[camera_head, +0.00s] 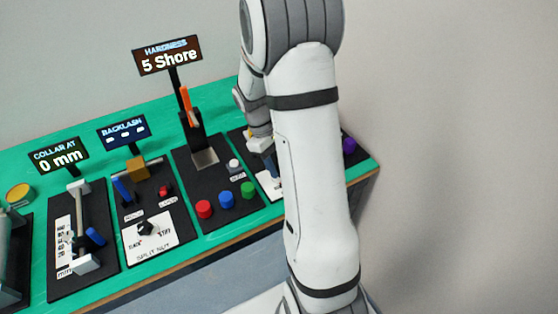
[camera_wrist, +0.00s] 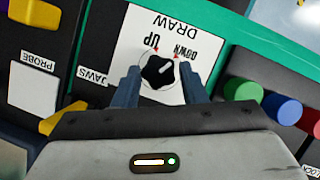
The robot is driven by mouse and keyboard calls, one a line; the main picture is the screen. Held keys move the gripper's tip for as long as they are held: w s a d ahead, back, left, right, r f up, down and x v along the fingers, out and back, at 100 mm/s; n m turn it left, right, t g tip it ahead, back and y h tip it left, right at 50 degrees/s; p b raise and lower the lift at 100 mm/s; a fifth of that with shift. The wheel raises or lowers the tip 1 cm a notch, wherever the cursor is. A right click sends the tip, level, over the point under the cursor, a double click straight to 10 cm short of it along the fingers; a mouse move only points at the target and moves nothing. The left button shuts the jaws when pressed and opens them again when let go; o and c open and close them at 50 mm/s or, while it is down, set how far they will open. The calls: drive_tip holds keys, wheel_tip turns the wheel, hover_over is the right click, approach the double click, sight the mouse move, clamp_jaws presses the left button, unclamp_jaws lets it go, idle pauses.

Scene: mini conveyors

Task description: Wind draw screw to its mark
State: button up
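The draw screw knob (camera_wrist: 157,72) is a small black lobed knob on a white card marked DRAW, UP and DOWN (camera_wrist: 160,25) in the wrist view. A white pointer line on the knob points up and to the right, toward the DOWN side. My gripper (camera_wrist: 159,75) has one blue-grey finger on each side of the knob. Narrow gaps seem to show between fingers and knob, so it looks open around it. In the head view my gripper (camera_head: 262,148) is low over the rightmost dark panel, and my arm hides most of that panel and the knob.
Green, blue and red buttons (camera_wrist: 282,109) stand right of my gripper in the wrist view. Yellow parts (camera_wrist: 62,118) and PROBE and JAWS labels lie left. In the head view a hardness display (camera_head: 167,56) reads 5 Shore, and a purple knob (camera_head: 349,145) sits at the bench's right end.

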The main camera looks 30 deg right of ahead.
drive_tip(key=o, duration=0.3)
drive_tip(key=shift+w, duration=0.1)
drive_tip(key=shift+r, duration=0.1)
drive_tip(key=v, duration=0.7)
drive_tip(key=shift+r, duration=0.4)
drive_tip(key=shift+a, duration=0.1)
